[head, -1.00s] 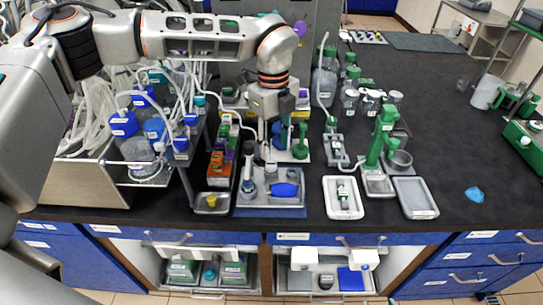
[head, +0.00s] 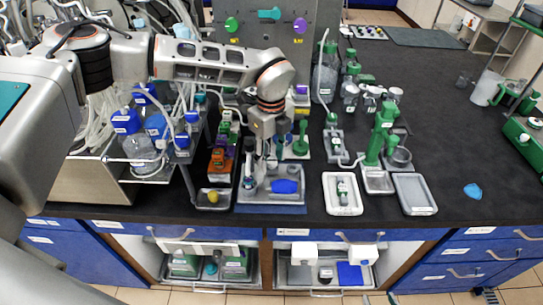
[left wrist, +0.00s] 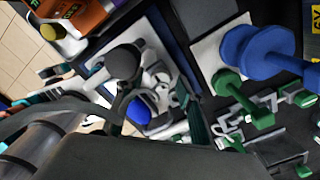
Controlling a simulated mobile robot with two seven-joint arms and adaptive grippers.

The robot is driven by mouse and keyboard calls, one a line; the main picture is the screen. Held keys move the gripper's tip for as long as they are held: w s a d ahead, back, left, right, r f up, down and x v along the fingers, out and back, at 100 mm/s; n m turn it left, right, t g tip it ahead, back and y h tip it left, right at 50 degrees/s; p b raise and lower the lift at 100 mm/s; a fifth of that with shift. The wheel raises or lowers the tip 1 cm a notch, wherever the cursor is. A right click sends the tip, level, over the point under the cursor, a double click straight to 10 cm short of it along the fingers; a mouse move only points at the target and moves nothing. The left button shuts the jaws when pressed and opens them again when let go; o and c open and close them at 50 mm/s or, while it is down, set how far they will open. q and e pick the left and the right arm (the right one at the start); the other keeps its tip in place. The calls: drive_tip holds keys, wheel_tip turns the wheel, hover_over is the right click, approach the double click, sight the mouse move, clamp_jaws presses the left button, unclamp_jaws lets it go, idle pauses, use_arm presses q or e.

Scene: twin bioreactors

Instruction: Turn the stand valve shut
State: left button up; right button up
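The stand valve is not plainly identifiable. A grey tray (head: 240,208) on a blue base holds grey upright parts and a blue piece (head: 285,186). My left gripper (head: 261,163) reaches down over this tray, among its upright parts. In the left wrist view my left gripper (left wrist: 158,108) has its dark fingers apart. A round grey knob (left wrist: 123,62) and a white-and-blue part (left wrist: 139,108) lie close to the fingers; I cannot tell whether they touch. A green stand (head: 380,135) rises to the right, clear of the gripper. My right gripper is not in view.
Blue and green upright pieces stand just behind the gripper; the blue one (left wrist: 260,50) is close in the wrist view. An orange rack (head: 221,163) and blue-capped bottles (head: 126,122) are at left. White trays (head: 343,207) are at right. The far right bench is mostly clear.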

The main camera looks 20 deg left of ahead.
use_arm(q)
clamp_jaws()
drive_tip(key=shift+m, duration=0.4)
drive_tip(key=m, duration=0.2)
drive_tip(key=shift+m+b, duration=0.35)
drive_tip(key=shift+m, duration=0.05)
drive_tip(key=m, duration=1)
drive_tip(key=m+p, duration=0.1)
drive_tip(key=m, duration=0.3)
drive_tip(key=shift+m, duration=0.3)
